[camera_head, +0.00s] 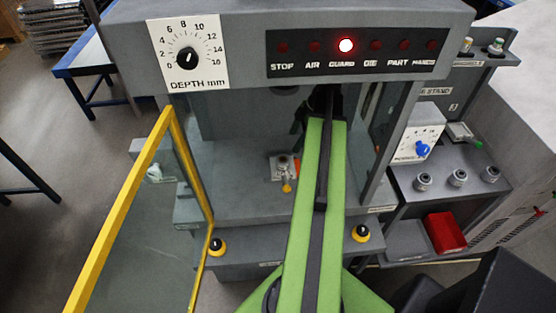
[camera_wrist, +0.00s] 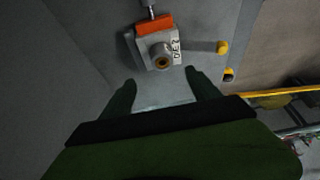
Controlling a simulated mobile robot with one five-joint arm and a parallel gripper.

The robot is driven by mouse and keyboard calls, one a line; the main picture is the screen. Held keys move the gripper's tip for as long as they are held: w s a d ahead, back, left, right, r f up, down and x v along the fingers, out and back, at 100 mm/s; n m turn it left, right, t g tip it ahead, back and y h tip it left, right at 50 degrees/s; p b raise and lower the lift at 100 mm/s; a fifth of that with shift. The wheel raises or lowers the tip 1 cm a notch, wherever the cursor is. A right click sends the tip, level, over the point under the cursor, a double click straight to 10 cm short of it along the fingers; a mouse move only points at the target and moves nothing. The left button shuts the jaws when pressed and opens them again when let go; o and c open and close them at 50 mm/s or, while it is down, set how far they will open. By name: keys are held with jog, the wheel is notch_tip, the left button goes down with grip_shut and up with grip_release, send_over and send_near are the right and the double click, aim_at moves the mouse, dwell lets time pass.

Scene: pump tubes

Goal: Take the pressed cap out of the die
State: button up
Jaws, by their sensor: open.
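The die (camera_wrist: 143,50) is a small grey block on the press bed, marked with dark characters on its side. A round opening with a brass-coloured ring (camera_wrist: 162,63) faces me; this looks like the cap, but I cannot tell how deep it sits. In the head view the die (camera_head: 279,172) stands on the bed left of my green arm. My gripper (camera_wrist: 160,76) is open and empty, its two dark fingers apart just short of the die. In the head view my gripper is mostly hidden behind the arm.
An orange piece (camera_wrist: 155,25) sits against the die's far side. A yellow-tipped lever (camera_wrist: 222,47) sticks out to its right. The yellow-framed guard door (camera_head: 185,145) stands open at left. A red bin (camera_head: 445,232) sits at right.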

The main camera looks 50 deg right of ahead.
aim_at(283, 159)
jog(key=b+x, duration=0.5)
jog(key=x, duration=0.1)
jog(key=shift+f+b, duration=0.35)
jog(key=shift+w+a+f, duration=0.25)
jog(key=shift+a, duration=0.05)
jog(key=b+x, duration=0.5)
jog(key=shift+s, duration=0.35)
jog(key=shift+r, duration=0.15)
grip_shut()
